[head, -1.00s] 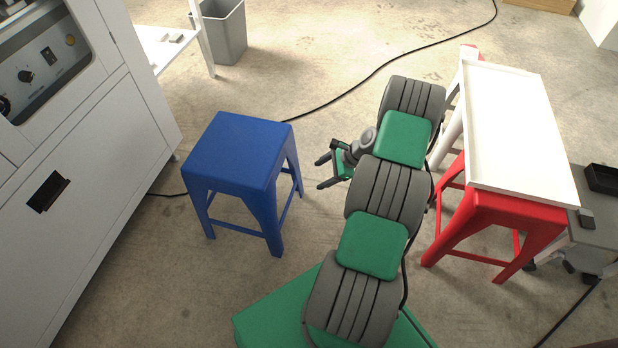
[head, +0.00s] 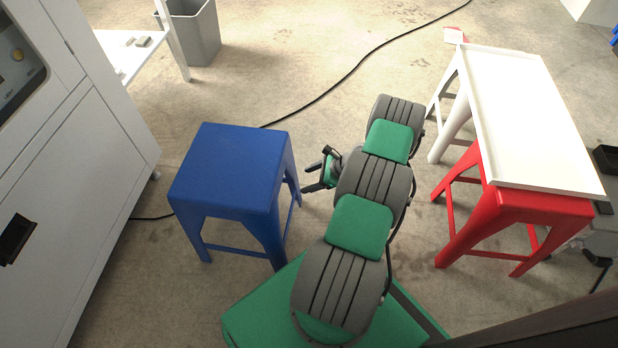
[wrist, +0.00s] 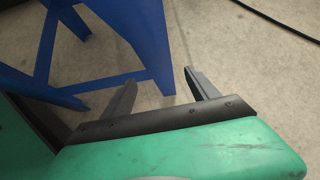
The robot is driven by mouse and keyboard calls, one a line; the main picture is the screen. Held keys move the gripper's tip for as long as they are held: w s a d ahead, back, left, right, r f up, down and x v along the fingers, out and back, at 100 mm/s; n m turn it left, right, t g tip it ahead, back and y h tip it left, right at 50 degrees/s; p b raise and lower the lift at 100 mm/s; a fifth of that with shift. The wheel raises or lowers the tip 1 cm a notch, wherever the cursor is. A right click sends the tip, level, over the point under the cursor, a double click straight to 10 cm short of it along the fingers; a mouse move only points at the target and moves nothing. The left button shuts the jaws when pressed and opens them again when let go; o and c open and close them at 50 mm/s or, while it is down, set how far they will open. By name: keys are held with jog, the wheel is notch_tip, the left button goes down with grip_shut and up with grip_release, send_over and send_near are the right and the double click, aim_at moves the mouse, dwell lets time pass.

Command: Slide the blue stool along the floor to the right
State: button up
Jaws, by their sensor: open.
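The blue stool (head: 235,170) stands upright on the concrete floor, left of my arm in the head view. My gripper (head: 308,176) is open and low, just right of the stool, pointing towards its right-hand legs. In the wrist view, the two dark fingers of my gripper (wrist: 157,92) are spread apart. A blue leg of the stool (wrist: 150,45) comes down just beyond and between them. I cannot tell whether a finger touches the leg. Nothing is held.
A white machine cabinet (head: 95,150) stands close to the stool's left. At right, a red stool (head: 490,215) and a white stool (head: 455,125) carry a white tray (head: 525,120). A black cable (head: 350,75) crosses the floor behind. A grey bin (head: 195,35) stands at the back.

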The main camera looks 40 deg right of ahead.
aim_at(297, 184)
jog(key=b+x, duration=0.2)
jog(key=x, duration=0.5)
jog(key=shift+w+a+f+b, duration=0.1)
jog(key=shift+f+b, duration=0.05)
jog(key=shift+b, duration=0.25)
jog(key=shift+c, duration=0.2)
grip_shut()
dwell(0.4)
